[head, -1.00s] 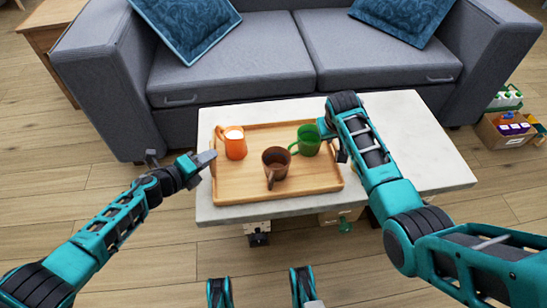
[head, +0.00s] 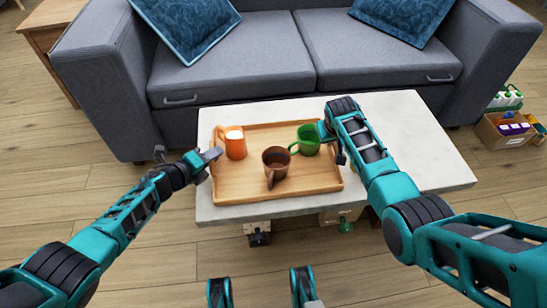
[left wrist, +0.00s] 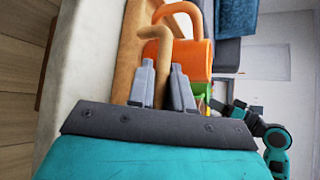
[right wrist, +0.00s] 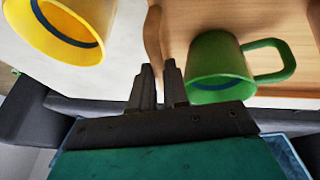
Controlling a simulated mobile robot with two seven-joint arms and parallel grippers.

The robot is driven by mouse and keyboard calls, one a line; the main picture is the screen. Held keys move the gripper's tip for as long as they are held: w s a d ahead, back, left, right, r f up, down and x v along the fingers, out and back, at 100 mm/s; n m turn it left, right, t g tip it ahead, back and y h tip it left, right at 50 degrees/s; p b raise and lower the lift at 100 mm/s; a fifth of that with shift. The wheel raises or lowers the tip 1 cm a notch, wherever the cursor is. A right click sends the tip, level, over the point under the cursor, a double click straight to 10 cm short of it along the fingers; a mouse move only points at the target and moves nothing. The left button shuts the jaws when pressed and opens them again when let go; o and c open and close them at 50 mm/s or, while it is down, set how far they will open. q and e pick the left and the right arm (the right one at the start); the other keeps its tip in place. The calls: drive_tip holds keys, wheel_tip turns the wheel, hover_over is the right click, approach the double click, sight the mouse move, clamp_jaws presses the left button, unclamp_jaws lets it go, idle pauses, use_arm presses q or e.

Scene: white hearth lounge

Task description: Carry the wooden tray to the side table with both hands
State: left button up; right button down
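The wooden tray (head: 231,190) lies flat on the coffee table. It carries an orange mug (head: 235,145), a brown mug (head: 276,163) and a green mug (head: 307,141). My left gripper (head: 213,156) is at the tray's left wall. In the left wrist view its fingers (left wrist: 163,85) stand apart, with the tray's rim (left wrist: 168,50) reaching between them. My right gripper (head: 327,132) is at the tray's right wall beside the green mug, partly hidden by its arm. In the right wrist view its fingers (right wrist: 159,80) are close together on the wall (right wrist: 152,38).
The pale coffee table (head: 430,150) has bare space at the right. A yellow mug (right wrist: 65,30) stands beside the tray in the right wrist view. A grey sofa (head: 230,75) stands right behind. A box of goods (head: 508,128) is on the floor at right. A wooden cabinet (head: 50,40) stands far left.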

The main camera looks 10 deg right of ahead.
use_arm(q)
clamp_jaws()
